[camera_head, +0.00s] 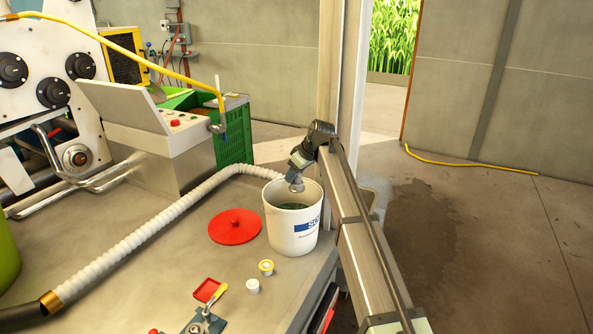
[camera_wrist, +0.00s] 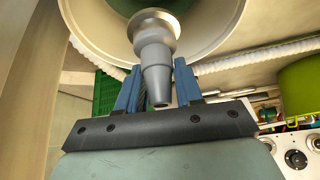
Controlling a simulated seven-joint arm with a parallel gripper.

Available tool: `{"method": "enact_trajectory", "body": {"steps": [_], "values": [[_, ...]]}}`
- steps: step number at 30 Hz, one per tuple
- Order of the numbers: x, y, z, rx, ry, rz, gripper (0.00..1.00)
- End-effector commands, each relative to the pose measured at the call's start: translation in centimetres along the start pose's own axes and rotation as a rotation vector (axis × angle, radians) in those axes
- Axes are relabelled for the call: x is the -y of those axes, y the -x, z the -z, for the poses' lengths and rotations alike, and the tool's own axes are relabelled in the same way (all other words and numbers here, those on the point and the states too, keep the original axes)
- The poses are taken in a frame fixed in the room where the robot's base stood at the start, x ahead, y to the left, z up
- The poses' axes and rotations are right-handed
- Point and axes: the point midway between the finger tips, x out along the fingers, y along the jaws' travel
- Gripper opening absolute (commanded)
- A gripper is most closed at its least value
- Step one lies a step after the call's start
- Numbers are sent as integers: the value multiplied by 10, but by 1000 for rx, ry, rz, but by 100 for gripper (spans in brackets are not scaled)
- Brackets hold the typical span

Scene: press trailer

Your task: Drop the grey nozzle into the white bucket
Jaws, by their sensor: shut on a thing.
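The white bucket (camera_head: 291,236) stands on the grey bench near its right edge, with a blue mark on its side and dark green inside. In the wrist view its pale rim (camera_wrist: 215,45) arcs across the top. The grey nozzle (camera_wrist: 155,52) is a stepped metal piece between the blue fingers of my gripper (camera_wrist: 157,85). My gripper is shut on it. In the head view my gripper (camera_head: 295,180) is over the bucket's mouth, and the nozzle shows only as a small grey shape there. My wrist hides part of the bucket's far rim.
A red lid (camera_head: 235,227) lies left of the bucket. Two small caps (camera_head: 253,286) and a red tray (camera_head: 208,290) lie in front. A white corrugated hose (camera_head: 150,226) runs behind. A green crate (camera_head: 233,146) and the control box (camera_head: 165,125) stand at the back.

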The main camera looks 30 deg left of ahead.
Motion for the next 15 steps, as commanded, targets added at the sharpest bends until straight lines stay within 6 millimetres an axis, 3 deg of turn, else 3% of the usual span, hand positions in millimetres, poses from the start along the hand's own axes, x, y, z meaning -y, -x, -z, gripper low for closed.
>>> {"method": "enact_trajectory", "body": {"steps": [9,15], "values": [[0,-27,-16,0,-2,0,2],[0,-34,-20,-1,-1,-1,2]]}}
